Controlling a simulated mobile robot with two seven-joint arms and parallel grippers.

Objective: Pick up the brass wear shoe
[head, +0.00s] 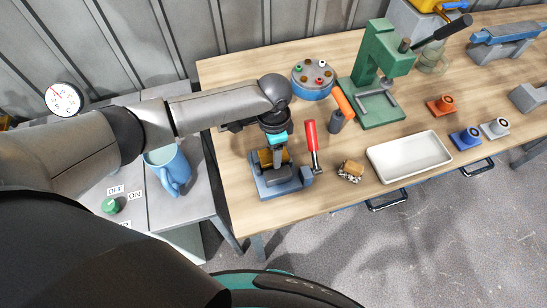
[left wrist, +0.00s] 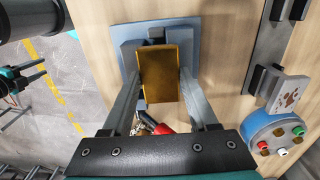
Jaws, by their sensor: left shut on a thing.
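The brass wear shoe (left wrist: 160,78) is a plain golden block between the two fingers of my left gripper (left wrist: 161,88) in the left wrist view. The fingers are shut on its sides. In the head view the shoe (head: 265,158) is partly hidden by my left gripper (head: 272,155), which points down over a blue-grey fixture (head: 262,188). The shoe is at the fixture; I cannot tell whether it still touches it. My right gripper (left wrist: 36,74) shows small at the left edge of the left wrist view, its fingers apart and empty.
A red-handled clamp (head: 312,140) stands right beside the fixture. A blue mug (head: 174,172) is at left.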

